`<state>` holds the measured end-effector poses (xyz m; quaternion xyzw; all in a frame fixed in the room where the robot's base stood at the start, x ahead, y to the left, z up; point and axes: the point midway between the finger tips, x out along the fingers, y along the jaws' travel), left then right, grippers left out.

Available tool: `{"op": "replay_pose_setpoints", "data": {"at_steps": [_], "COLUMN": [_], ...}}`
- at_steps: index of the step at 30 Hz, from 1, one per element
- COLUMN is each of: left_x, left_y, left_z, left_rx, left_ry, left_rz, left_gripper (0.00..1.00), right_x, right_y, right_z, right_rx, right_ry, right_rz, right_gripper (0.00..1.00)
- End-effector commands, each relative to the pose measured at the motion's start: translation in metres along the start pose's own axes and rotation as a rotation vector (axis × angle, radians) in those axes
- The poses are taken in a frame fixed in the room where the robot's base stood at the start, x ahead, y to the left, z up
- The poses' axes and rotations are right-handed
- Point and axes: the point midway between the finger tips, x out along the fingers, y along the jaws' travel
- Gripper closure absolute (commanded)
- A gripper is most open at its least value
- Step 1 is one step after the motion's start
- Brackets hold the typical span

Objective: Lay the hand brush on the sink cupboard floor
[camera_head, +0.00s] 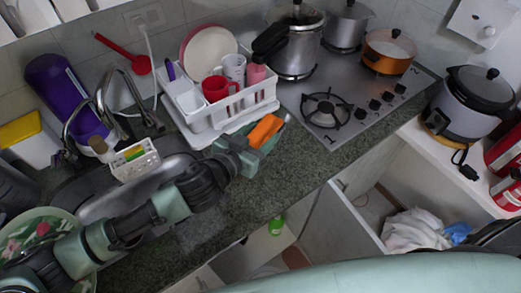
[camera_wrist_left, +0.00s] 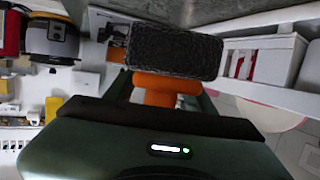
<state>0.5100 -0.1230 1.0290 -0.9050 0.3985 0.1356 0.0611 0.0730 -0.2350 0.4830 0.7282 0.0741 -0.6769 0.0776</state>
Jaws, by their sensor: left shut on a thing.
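The hand brush is in my left gripper (camera_head: 248,150). In the head view its orange part (camera_head: 265,130) shows between the fingers, above the counter just in front of the dish rack. In the left wrist view the brush has a dark, rough block (camera_wrist_left: 175,52) and an orange handle (camera_wrist_left: 160,90), with the gripper around the handle. Below the counter, an open cupboard shows a pale floor (camera_head: 262,246) with a green bottle (camera_head: 276,225) in it. Much of its inside is hidden by the counter and my body. My right gripper is not in view.
The granite counter edge (camera_head: 290,202) lies between the brush and the cupboard. A pale open door (camera_head: 350,225) stands right of the bottle. The white dish rack (camera_head: 240,108) is close behind the gripper. The sink (camera_head: 130,195) lies under my left arm.

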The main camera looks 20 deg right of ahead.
Motion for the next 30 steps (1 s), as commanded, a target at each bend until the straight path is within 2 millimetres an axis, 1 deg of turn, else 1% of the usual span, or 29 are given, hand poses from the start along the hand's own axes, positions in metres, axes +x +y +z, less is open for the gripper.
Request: {"op": "replay_pose_setpoints", "data": {"at_steps": [1, 3, 9, 16, 19, 26, 29, 30], "left_x": [0.004, 0.007, 0.013, 0.022, 0.024, 0.024, 0.025, 0.025], "left_y": [0.0, 0.0, 0.0, 0.0, 0.0, 0.0, 0.0, 0.0], "left_z": [0.012, 0.022, 0.038, 0.071, 0.075, 0.075, 0.078, 0.078], "left_rx": [-0.002, 0.0, -0.002, -0.001, 0.0, 0.0, -0.001, 0.0], "left_ry": [-0.002, -0.001, 0.001, 0.001, 0.002, 0.003, 0.002, 0.002], "left_rz": [-0.001, 0.0, -0.001, 0.0, 0.0, 0.0, 0.0, 0.0], "left_gripper": [0.92, 0.92, 0.92, 0.92, 0.92, 0.92, 0.92, 0.4], "right_x": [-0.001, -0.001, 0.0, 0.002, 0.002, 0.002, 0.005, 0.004], "right_y": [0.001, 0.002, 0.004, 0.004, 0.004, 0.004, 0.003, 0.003], "right_z": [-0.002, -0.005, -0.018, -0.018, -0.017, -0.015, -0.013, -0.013], "right_rx": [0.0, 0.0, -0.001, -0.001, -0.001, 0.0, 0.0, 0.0], "right_ry": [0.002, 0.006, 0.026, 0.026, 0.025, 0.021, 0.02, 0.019], "right_rz": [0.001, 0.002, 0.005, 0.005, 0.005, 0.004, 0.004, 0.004], "right_gripper": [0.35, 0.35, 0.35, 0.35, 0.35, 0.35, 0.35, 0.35]}}
